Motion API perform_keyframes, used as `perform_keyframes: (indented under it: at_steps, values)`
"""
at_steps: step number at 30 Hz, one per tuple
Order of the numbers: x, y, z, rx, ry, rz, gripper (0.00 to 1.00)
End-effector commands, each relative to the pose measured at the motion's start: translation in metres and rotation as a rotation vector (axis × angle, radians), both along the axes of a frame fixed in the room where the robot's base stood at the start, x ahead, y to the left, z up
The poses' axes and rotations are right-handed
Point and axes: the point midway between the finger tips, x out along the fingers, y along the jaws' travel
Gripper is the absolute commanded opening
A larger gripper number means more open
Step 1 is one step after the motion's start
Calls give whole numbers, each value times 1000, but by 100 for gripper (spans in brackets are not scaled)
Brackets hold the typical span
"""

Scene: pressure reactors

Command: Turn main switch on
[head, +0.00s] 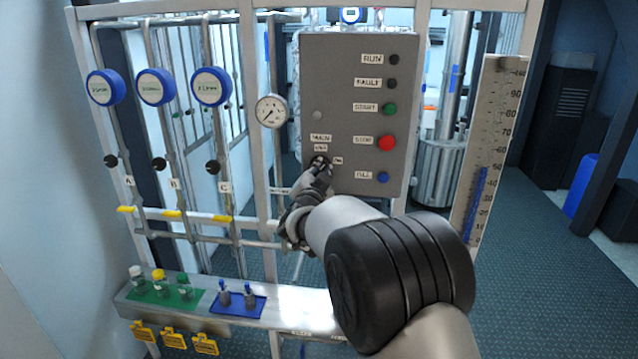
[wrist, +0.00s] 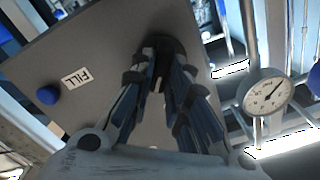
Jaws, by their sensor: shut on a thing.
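The main switch (head: 319,160) is a dark knob at the lower left of the grey control panel (head: 345,80), under the MAIN label. My gripper (head: 321,167) reaches up to it from below, with its fingertips at the knob. In the wrist view my gripper (wrist: 162,75) has both fingers closed on the dark round switch (wrist: 170,50), one on each side of its handle. The fingers hide much of the switch, and its exact angle is hard to tell.
The panel also carries a green START button (head: 390,108), a red STOP button (head: 387,143) and a blue FILL button (head: 383,177). A pressure gauge (head: 271,111) sits just left of the panel. A shelf with small bottles (head: 160,282) is below left.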

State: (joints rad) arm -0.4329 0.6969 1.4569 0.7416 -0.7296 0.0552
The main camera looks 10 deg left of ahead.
Motion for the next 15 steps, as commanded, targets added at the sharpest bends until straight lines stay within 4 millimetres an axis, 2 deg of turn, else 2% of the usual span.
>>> perform_keyframes:
  at_steps: [15]
  values:
    - [0, -2, -3, 491, -18, -1, 0]
